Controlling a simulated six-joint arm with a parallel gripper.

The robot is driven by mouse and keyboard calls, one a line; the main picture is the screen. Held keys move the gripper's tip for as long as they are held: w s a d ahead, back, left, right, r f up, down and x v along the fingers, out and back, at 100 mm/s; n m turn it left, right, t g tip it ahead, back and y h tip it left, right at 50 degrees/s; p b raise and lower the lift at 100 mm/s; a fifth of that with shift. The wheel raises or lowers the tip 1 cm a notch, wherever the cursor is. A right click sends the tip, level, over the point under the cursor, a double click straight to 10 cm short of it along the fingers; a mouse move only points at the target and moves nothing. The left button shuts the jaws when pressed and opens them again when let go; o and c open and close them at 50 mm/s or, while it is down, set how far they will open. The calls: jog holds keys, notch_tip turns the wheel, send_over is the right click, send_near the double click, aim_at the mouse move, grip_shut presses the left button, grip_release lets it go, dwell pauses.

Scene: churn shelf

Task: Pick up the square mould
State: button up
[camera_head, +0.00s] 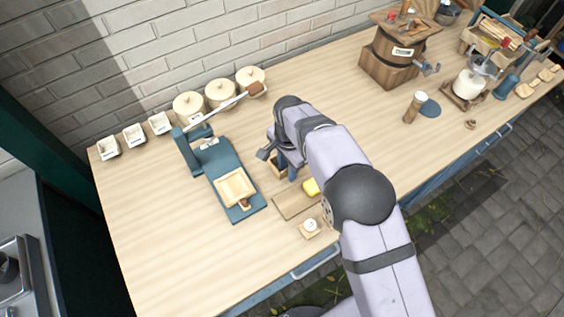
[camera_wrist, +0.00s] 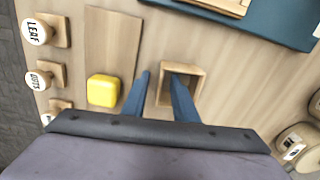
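The square mould (camera_wrist: 194,70) is a small open wooden box on the table, seen in the wrist view. In the head view only part of it (camera_head: 277,169) shows, as my arm and gripper hide the rest. My gripper (camera_wrist: 160,77) has two blue fingers, open with a gap between them. In the wrist view the left finger lies outside the mould's left wall. The right finger overlaps the box's opening, so the fingers appear to straddle that wall. I cannot tell whether either finger touches it. In the head view my gripper (camera_head: 290,166) points down at the mould.
A yellow block (camera_wrist: 103,90) sits on a thin board (camera_wrist: 112,40) left of the mould. Stamps marked LEAF (camera_wrist: 37,31) and DOTS (camera_wrist: 38,80) stand beyond it. A blue press (camera_head: 222,160) with a wooden tray (camera_head: 235,187) stands nearby. The table's left front is clear.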

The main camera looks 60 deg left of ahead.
grip_shut()
jog(key=shift+r, duration=0.1)
